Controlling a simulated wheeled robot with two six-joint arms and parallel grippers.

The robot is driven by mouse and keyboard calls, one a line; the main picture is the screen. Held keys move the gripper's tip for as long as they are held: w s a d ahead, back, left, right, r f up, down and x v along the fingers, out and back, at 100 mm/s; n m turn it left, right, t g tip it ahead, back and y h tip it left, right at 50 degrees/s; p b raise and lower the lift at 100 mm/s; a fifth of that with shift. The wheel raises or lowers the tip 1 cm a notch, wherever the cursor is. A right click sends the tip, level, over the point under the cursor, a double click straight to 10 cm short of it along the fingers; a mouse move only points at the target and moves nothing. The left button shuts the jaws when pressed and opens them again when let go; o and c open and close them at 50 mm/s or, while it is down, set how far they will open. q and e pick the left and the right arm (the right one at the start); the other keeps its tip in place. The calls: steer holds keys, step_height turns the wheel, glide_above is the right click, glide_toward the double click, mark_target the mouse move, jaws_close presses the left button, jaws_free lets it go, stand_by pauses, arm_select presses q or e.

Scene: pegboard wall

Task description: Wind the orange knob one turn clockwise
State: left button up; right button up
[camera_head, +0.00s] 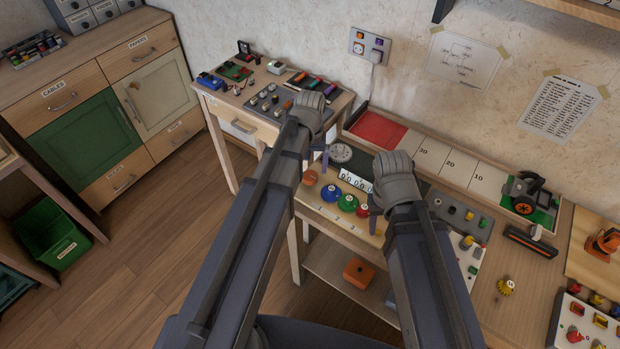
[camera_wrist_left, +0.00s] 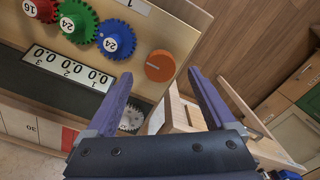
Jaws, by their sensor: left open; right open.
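The orange knob (camera_head: 310,178) sits at the left end of the geared panel on the bench. In the left wrist view the round knob (camera_wrist_left: 160,67) has a pale pointer line and sits on a tan plate. My left gripper (camera_head: 318,160) is open and empty, just by the knob. In the left wrist view my left gripper's purple fingers (camera_wrist_left: 161,78) lie either side of the knob, apart from it; their depth to it is unclear. My right gripper (camera_head: 375,216) is open near the red gear, its fingers partly hidden by its own hand.
Blue (camera_head: 330,193), green (camera_head: 347,203) and red (camera_head: 362,210) gears are beside the knob, with a number counter (camera_head: 356,180) behind them. A side table (camera_head: 235,110) with small parts stands to the left.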

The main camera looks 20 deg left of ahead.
mark_target(310, 176)
arm_select(q)
steer(key=shift+f+b, duration=1.4)
steer(key=shift+f, duration=0.5)
arm_select(e)
steer(key=shift+f, duration=1.9)
arm_select(q)
steer(key=c, duration=1.4)
